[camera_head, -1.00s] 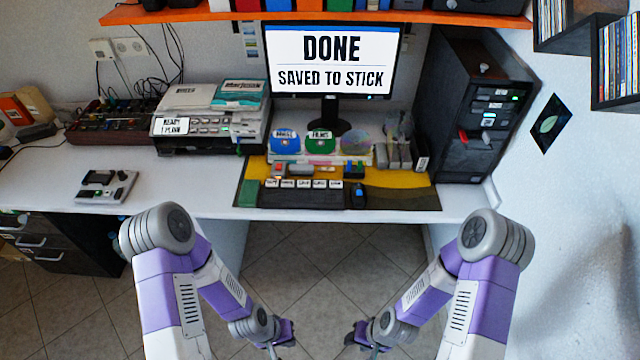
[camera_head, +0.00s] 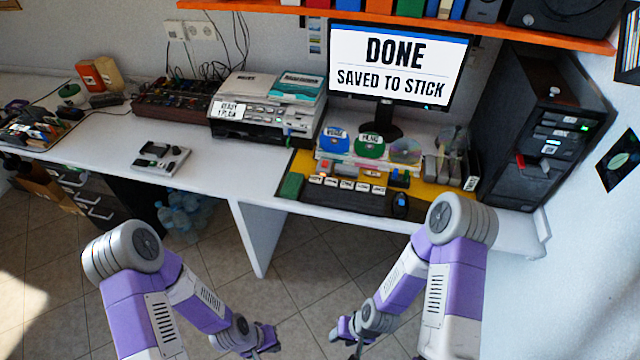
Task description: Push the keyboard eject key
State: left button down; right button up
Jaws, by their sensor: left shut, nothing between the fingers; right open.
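The dark keyboard (camera_head: 345,201) lies at the front of the yellow desk mat, with several large white labelled keys (camera_head: 347,186) along its back. The key labels are too small to read, so I cannot tell which is the eject key. The monitor (camera_head: 395,68) behind reads "DONE SAVED TO STICK". My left gripper (camera_head: 268,338) is shut and empty, low over the floor and well below the desk edge. My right gripper (camera_head: 342,328) is open and empty, also low in front of the desk. Neither touches anything.
A black computer tower (camera_head: 540,130) stands right of the monitor, with a red stick at its front. A printer-like machine (camera_head: 262,118) and a small grey device (camera_head: 157,158) stand on the left desk. An orange shelf (camera_head: 400,20) hangs above. Floor before the desk is clear.

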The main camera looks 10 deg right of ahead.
aim_at(360, 187)
jog(key=u, duration=0.3)
jog(key=i, duration=0.45)
jog(key=z, duration=1.5)
